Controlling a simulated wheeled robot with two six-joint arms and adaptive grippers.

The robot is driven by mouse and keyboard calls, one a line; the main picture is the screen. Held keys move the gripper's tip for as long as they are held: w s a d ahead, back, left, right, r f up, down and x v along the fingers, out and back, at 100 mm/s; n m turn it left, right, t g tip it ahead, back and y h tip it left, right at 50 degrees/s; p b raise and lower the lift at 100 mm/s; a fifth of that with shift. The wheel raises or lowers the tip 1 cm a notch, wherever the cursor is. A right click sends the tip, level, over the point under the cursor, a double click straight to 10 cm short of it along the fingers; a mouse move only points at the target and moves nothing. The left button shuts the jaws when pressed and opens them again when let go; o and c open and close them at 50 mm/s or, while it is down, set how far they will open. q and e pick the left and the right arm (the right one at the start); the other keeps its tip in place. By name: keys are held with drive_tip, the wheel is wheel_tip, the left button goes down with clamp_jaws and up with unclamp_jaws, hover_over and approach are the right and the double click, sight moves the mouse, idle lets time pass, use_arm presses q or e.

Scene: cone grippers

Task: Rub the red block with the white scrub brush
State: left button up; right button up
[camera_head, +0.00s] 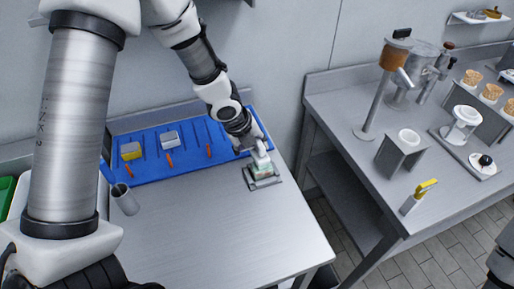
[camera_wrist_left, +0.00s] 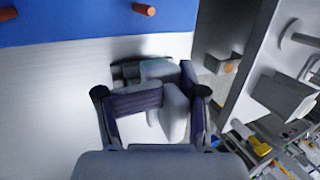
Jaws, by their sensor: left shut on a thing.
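My left gripper (camera_head: 247,142) is shut on the white scrub brush (camera_head: 261,157), at the front right corner of the blue mat. In the left wrist view the brush's pale handle (camera_wrist_left: 173,112) sits between the dark pads of the left gripper (camera_wrist_left: 152,98). The brush is right above a small block (camera_head: 264,170) on a dark grey plate (camera_head: 272,182). The block shows pale green and a little reddish colour; the brush and gripper hide most of it. I cannot tell for sure whether brush and block touch.
The blue mat (camera_head: 188,168) holds a yellow-and-grey brush (camera_head: 131,151), a pale brush (camera_head: 170,138) and several orange pegs. A grey cup (camera_head: 124,199) stands at the left. The front of the steel table (camera_head: 220,235) is clear. A second counter (camera_head: 345,155) with coffee gear stands to the right.

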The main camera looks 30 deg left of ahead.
use_arm(q)
drive_tip(key=shift+d, duration=0.1)
drive_tip(key=shift+r+p, duration=0.3)
drive_tip(key=shift+r, duration=0.05)
wheel_tip(320, 180, up, 5)
drive_tip(key=p, duration=0.5)
drive_tip(key=shift+r, duration=0.2)
wheel_tip(320, 180, up, 2)
drive_tip(key=p, duration=0.2)
drive_tip(key=shift+r+p, duration=0.2)
drive_tip(key=shift+p, duration=0.15)
drive_tip(key=shift+r+p, duration=0.4)
drive_tip(key=shift+s, duration=0.1)
drive_tip(key=shift+f, duration=0.15)
